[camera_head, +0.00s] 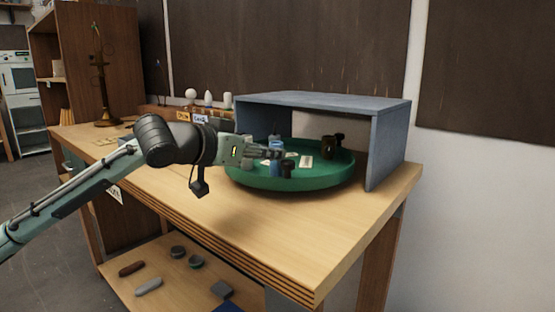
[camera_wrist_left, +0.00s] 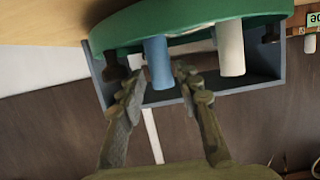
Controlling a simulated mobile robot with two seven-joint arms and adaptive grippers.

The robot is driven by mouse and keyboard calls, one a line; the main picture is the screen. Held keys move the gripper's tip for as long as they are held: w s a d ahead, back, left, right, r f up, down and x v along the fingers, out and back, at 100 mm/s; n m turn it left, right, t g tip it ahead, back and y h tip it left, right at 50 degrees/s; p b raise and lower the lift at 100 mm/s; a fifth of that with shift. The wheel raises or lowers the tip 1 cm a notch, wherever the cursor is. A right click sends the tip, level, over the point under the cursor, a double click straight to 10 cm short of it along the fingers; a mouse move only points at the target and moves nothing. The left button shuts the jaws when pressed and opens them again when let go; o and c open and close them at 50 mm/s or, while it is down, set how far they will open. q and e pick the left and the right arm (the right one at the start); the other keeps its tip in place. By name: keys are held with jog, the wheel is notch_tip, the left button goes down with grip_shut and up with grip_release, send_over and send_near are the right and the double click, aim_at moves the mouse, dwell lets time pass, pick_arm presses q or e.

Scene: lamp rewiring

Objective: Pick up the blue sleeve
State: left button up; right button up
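My right gripper is not in view.
A blue-grey open shelf (camera_head: 330,101) arches over the back of the tray; its right side panel stands close. The table's front right is clear.

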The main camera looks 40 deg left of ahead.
pick_arm(q)
jog(key=shift+x, duration=1.85)
jog(key=shift+r, duration=0.1)
jog(key=c, duration=0.6)
jog(key=shift+o, duration=0.2)
jog(key=shift+r, duration=0.15)
